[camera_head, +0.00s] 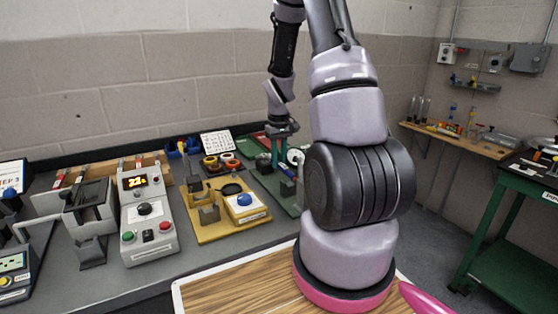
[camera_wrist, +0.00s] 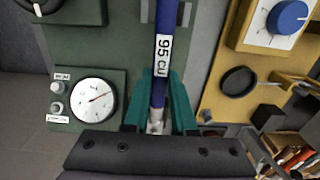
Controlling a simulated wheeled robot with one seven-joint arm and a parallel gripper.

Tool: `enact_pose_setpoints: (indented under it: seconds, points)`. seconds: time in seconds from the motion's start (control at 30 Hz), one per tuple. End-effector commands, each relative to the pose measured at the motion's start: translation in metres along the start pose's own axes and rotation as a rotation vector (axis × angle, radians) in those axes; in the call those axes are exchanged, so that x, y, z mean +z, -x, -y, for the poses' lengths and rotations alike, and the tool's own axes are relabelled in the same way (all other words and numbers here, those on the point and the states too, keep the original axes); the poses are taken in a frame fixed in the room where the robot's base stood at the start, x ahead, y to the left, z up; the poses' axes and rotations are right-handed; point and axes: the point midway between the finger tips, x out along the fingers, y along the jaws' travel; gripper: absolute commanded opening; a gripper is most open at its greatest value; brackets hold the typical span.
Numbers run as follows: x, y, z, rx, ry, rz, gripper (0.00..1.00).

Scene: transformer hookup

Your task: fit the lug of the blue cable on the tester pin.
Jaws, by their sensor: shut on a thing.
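My gripper (camera_wrist: 158,100) has teal fingers closed around the blue cable (camera_wrist: 162,88), which has a white label reading "95 cu". A grey metal lug (camera_wrist: 155,122) shows at the cable's lower end in the wrist view, partly hidden by the gripper body. In the head view my gripper (camera_head: 277,150) is above the green tester board at the back of the bench. The tester (camera_wrist: 90,35) shows in the wrist view as a green board with a white dial gauge (camera_wrist: 93,98). I cannot make out the tester pin, or whether the lug touches anything.
A yellow board (camera_head: 228,228) with a blue knob and dark blocks stands left of the tester in the head view. A grey unit with an orange display (camera_head: 146,222) stands further left. The wooden top (camera_head: 240,290) in front is clear. A green bench (camera_head: 510,270) stands at right.

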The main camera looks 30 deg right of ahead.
Motion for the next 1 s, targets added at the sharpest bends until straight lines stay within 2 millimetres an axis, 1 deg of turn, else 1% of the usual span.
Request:
enact_pose_setpoints:
  seconds: [1.0]
  points:
    - [0.000,-0.021,0.000,0.000,0.000,0.001,0.00]
